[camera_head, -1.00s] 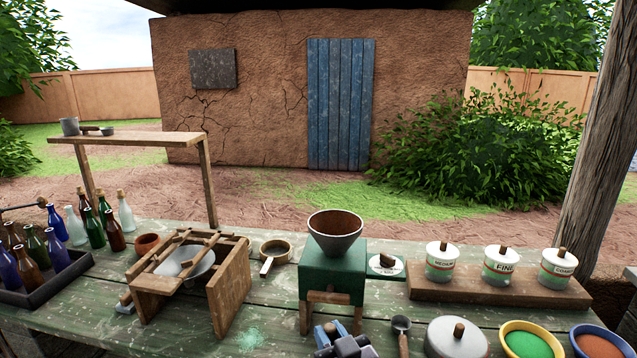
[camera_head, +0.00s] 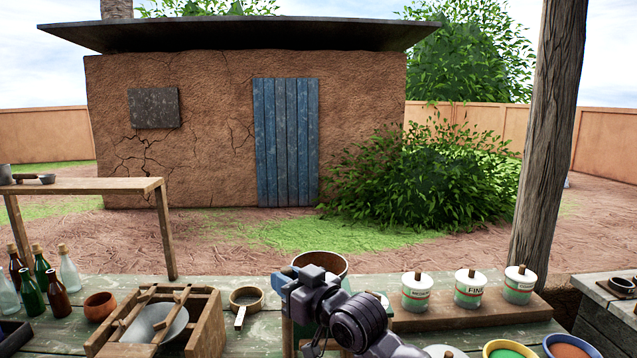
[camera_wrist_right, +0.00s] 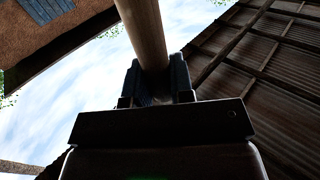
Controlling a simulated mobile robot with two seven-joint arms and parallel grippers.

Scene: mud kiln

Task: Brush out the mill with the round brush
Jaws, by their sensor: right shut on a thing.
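The mill shows in the head view as a brown round hopper (camera_head: 327,261) on a green body, most of it hidden behind my right arm. My right gripper (camera_head: 283,280) is in front of the hopper's left side, its blue fingers near the rim; touching or apart, I cannot tell. In the right wrist view, my right gripper (camera_wrist_right: 154,85) is shut on a plain wooden handle (camera_wrist_right: 146,32), which I take for the round brush's. Its bristles are out of sight in both views. My left gripper is not in view.
Left of the mill are a sieve (camera_head: 246,297), a wooden frame with a bowl (camera_head: 205,330), a clay pot (camera_head: 100,306) and several bottles. Lidded jars (camera_head: 469,290) stand on a board to the right. Bowls of green and orange powder (camera_head: 568,347) sit at the front right.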

